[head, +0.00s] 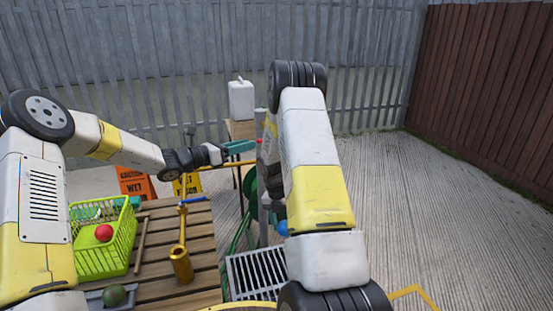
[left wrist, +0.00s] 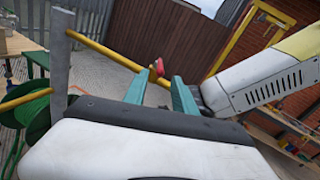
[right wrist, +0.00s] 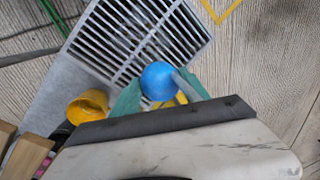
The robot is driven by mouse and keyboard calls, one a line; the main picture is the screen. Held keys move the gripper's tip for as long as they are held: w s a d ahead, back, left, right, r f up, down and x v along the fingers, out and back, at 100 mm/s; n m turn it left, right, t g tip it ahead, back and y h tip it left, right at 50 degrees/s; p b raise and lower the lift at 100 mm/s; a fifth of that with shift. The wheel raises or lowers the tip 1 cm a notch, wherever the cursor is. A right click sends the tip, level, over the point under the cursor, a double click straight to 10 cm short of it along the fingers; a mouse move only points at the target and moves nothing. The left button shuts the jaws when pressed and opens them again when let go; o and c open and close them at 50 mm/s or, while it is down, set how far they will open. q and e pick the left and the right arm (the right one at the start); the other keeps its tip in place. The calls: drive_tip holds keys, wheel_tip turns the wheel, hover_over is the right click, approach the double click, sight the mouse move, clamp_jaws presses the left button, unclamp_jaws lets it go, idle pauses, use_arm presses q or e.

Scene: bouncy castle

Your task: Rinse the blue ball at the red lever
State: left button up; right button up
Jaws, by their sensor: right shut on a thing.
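The blue ball (right wrist: 158,80) is held between the teal fingers of my right gripper (right wrist: 160,92), over a metal floor grate. Part of the ball shows in the head view (head: 283,229), beside my right forearm, which hides most of that gripper. My left gripper (head: 240,147) is higher up, near the grey post. In the left wrist view its fingers (left wrist: 160,92) stand apart with nothing between them. A small red piece, apparently the red lever (left wrist: 159,66), shows just beyond the fingertips, near the yellow pipe. I cannot tell whether they touch it.
A grate (head: 258,274) lies below the grey post (left wrist: 60,65) and a green hose reel (left wrist: 25,118). A slatted table (head: 160,240) holds a green basket (head: 103,262) with a red ball (head: 104,233). Orange and yellow wet-floor signs stand behind it. Concrete at the right is clear.

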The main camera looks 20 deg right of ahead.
use_arm(q)
drive_tip(key=x, duration=1.1)
drive_tip(key=shift+w+d, duration=0.1)
drive_tip(key=shift+d, duration=0.15)
clamp_jaws()
idle(0.9)
